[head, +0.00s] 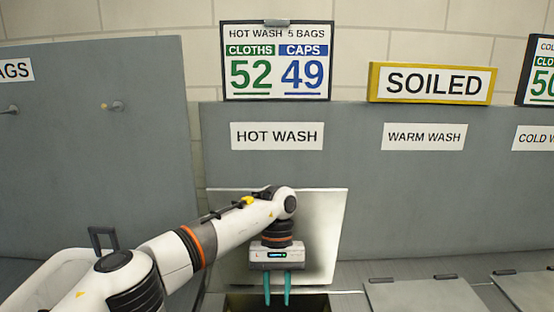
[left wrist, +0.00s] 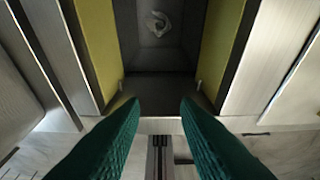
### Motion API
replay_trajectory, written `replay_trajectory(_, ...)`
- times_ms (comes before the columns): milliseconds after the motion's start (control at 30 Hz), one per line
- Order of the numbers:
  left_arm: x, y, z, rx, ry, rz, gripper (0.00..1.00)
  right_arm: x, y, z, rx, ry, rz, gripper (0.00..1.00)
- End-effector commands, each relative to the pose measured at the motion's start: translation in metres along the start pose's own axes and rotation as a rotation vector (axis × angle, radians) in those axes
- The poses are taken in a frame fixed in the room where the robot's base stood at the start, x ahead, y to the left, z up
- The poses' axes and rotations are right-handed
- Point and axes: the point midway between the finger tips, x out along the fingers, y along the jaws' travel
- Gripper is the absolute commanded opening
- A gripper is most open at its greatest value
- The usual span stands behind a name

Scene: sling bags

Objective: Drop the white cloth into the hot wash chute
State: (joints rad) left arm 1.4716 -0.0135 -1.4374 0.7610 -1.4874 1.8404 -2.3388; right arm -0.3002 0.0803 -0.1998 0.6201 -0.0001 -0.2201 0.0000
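My left gripper (head: 278,302) hangs fingers-down over the dark opening of the hot wash chute (head: 232,299), below the HOT WASH label (head: 277,136). Its two teal fingers are apart with nothing between them, which also shows in the left wrist view (left wrist: 160,106). A small crumpled white cloth (left wrist: 158,23) lies deep inside the dark chute (left wrist: 160,58), well away from the fingertips. The cloth is hidden in the head view. The chute's pale lid (head: 333,220) stands raised behind my gripper. My right gripper is not in view.
Shut lids of the warm wash chute (head: 425,294) and another chute (head: 530,290) lie to the right. A grey panel (head: 90,160) with pegs stands at the left. A yellow-framed SOILED sign (head: 432,84) and a count board (head: 277,62) reading cloths 52, caps 49 are above.

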Motion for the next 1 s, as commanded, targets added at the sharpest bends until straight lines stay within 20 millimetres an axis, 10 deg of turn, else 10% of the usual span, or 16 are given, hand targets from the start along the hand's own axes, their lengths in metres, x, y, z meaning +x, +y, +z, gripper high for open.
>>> replay_trajectory(333,0.000,0.000,0.000,0.000,0.000,0.000,0.55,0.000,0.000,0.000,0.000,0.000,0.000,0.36)
replay_trajectory(533,0.000,0.000,0.000,0.000,0.000,0.000,0.86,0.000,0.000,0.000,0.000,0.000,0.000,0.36)
replay_trajectory(1000,-0.016,0.001,-0.002,0.001,-0.051,0.000,0.87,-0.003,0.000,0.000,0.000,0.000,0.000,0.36)
